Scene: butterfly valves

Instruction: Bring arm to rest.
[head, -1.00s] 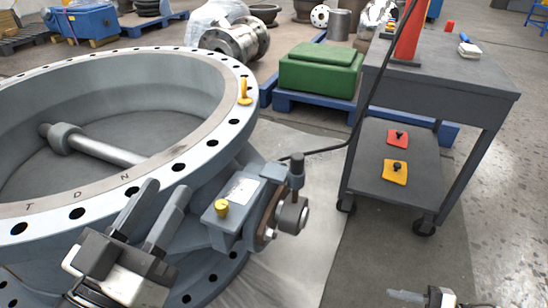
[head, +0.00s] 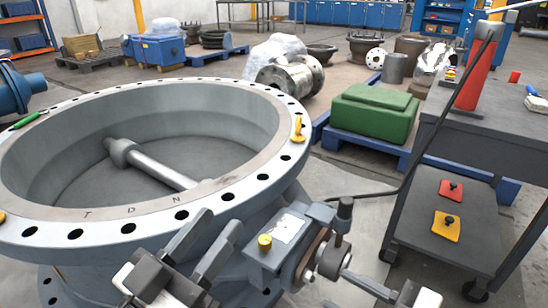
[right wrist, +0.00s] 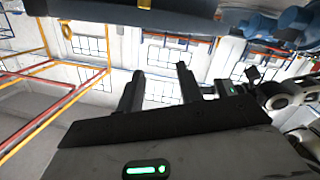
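My left gripper (head: 208,238) is in the lower middle of the head view, in front of the large grey valve body (head: 250,190). Its two dark fingers are apart with nothing between them. My right gripper (head: 357,283) shows at the bottom right of the head view, below the valve's side actuator (head: 300,243). In the right wrist view its two dark fingers (right wrist: 158,85) are spread, with nothing between them. Whether either gripper touches the valve cannot be told.
A dark cart (head: 470,135) stands at the right, with red (head: 451,189) and yellow (head: 446,226) pieces on its lower shelf. Yellow-handled pins (head: 298,130) and a green-handled tool (head: 27,120) lie on the valve rim. A green block (head: 373,118) is behind.

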